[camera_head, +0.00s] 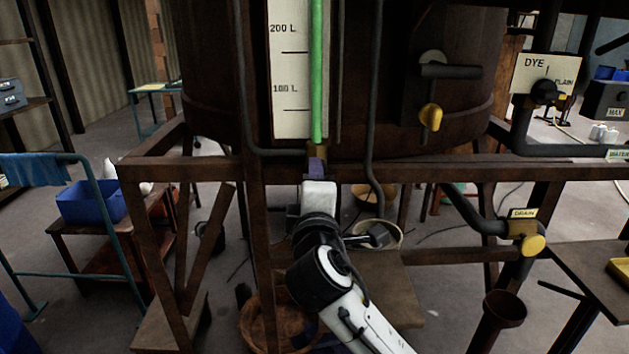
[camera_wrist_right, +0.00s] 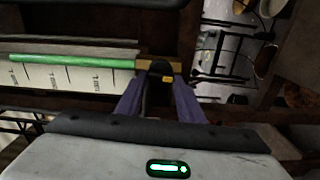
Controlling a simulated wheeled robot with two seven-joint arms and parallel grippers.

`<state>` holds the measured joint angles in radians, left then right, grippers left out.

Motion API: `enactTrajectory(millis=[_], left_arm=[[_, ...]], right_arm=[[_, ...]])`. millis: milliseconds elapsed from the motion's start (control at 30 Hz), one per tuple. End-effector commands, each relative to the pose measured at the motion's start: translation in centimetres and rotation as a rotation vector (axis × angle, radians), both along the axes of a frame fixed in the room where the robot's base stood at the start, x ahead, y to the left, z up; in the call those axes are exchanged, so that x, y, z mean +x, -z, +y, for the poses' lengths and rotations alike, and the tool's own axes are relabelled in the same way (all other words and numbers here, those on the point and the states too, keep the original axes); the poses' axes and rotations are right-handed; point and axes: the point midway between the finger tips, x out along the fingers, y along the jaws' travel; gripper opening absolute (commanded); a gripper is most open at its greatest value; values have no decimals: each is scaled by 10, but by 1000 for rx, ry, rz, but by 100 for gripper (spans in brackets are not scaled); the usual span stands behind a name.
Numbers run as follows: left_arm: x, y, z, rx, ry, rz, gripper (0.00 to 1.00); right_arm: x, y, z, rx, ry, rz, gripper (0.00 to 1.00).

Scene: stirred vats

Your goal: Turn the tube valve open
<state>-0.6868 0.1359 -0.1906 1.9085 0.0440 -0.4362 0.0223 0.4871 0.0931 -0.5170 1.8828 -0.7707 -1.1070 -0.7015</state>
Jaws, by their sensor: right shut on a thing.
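The green sight tube (camera_head: 317,70) runs down a white litre scale on the dark vat, and its foot enters the small brass tube valve (camera_head: 318,149). My right gripper (camera_head: 316,165) is right below that valve, its purple fingers pointing up at it. In the right wrist view, the fingers (camera_wrist_right: 160,88) stand on both sides of the valve's dark handle (camera_wrist_right: 160,70) and are shut on it. The brass body (camera_wrist_right: 142,64) shows beside the green tube's end (camera_wrist_right: 90,60). The fingers partly hide the handle. My left gripper is not in view.
A rusty frame rail (camera_head: 420,171) crosses just behind the right gripper. Dark pipes run down on both sides of the scale. A yellow-handled valve (camera_head: 431,117) is on the vat, and a drain valve (camera_head: 533,243) is lower right. A bucket (camera_head: 378,234) stands below.

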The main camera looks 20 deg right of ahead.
Motion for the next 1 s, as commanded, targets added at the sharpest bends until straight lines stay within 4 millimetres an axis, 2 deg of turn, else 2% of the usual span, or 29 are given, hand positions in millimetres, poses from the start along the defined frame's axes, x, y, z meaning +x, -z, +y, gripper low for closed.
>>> enactTrajectory(millis=[300,700,733,833,1000], left_arm=[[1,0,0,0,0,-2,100],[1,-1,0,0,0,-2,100],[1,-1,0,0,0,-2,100],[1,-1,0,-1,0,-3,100],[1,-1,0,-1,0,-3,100]], right_arm=[[0,2,1,-71,-1,24,12],[0,2,1,-77,-1,25,12],[0,2,1,-77,-1,25,36],[0,2,1,-76,-1,25,53],[0,1,1,-76,-1,23,53]])
